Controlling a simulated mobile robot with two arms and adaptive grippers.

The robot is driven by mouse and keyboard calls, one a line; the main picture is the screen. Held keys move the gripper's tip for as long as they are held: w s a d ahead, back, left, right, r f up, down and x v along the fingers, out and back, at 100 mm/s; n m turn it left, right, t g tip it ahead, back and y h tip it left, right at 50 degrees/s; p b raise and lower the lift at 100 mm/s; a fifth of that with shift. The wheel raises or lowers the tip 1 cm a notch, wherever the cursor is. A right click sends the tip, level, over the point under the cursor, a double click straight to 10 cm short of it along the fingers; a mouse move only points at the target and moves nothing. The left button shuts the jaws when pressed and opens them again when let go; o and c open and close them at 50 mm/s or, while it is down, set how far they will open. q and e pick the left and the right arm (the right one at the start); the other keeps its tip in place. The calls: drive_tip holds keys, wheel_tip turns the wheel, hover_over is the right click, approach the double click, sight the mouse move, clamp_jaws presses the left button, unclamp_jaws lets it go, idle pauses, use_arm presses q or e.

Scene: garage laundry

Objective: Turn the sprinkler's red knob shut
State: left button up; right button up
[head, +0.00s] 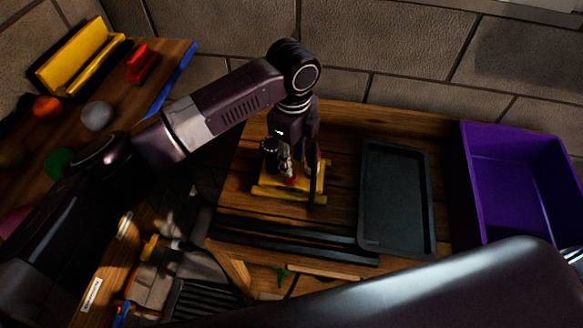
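The sprinkler has a yellow base (290,193) and stands on the wooden bench. Its small red knob (291,180) shows low between the fingers of my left gripper (293,172). The gripper points down over the sprinkler from above. Its dark fingers stand apart on either side of the sprinkler's metal middle, so it looks open. Whether a finger touches the knob cannot be told, and much of the sprinkler is hidden. My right gripper does not show clearly.
A dark tray (365,205) lies right of the sprinkler, with a purple bin (465,190) beyond it. Dark bars (290,236) lie in front. A block wall (410,50) stands behind. The left bench holds a yellow holder (75,60), a red stapler-like thing (142,64) and several balls.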

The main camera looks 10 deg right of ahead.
sight(292, 177)
use_arm(q)
wheel_tip(292, 177, down, 5)
drive_tip(key=shift+f+p, duration=0.1)
drive_tip(key=shift+p, duration=0.3)
drive_tip(key=shift+f, duration=0.45)
drive_tip(key=shift+c, duration=0.6)
clamp_jaws()
